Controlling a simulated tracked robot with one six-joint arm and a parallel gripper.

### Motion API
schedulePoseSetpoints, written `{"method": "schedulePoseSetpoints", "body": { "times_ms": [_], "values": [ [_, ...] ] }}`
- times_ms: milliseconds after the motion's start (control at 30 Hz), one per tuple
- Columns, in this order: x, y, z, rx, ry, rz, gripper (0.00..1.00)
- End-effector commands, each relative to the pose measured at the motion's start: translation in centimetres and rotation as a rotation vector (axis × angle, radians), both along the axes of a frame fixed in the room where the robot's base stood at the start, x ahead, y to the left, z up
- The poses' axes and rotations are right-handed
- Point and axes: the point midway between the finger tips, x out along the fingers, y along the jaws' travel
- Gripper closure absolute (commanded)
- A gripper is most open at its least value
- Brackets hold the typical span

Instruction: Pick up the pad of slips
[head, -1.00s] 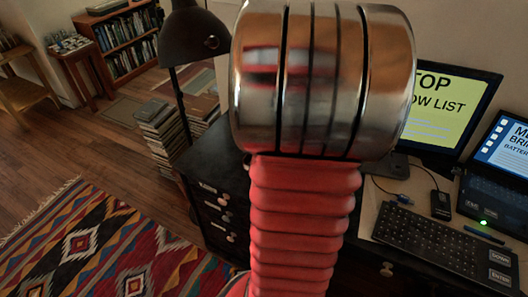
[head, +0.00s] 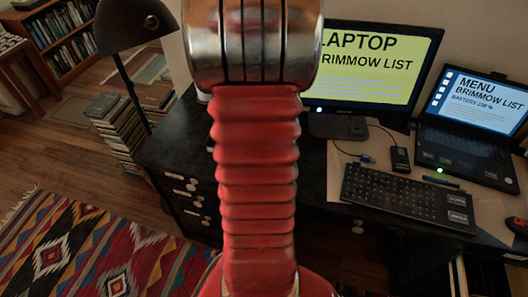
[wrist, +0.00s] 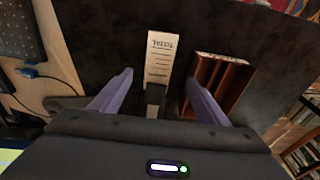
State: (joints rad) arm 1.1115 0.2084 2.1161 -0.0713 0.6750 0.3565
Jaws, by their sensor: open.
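The pad of slips is a narrow white strip (wrist: 160,55) printed with lines and the word "TOTAL". It lies on the dark desk top in the wrist view. A small black piece (wrist: 155,94) crosses its near part. My gripper (wrist: 160,76) is open, with its two purple fingers spread to the left and right of the pad; nothing is held between them. I cannot tell how high the fingers are above the desk. In the head view neither the pad nor the gripper shows; my arm blocks the middle.
A brown wooden holder (wrist: 208,80) stands close to the right finger. In the head view a keyboard (head: 405,197), a monitor (head: 372,62) and a laptop (head: 468,150) occupy the desk's right side. A dark lamp (head: 135,25) rises at left. The dark desk beyond the pad looks clear.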

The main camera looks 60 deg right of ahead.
Motion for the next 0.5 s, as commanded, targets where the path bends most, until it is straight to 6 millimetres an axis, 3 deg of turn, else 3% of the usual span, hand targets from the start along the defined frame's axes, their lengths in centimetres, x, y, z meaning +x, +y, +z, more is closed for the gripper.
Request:
{"method": "schedulePoseSetpoints", "body": {
  "times_ms": [200,500],
  "values": [
    [0.0,-0.3,-2.6,0.002,0.001,0.0,0.31],
    [0.0,-0.4,-3.0,0.0,0.0,0.0,0.31]
  ]
}}
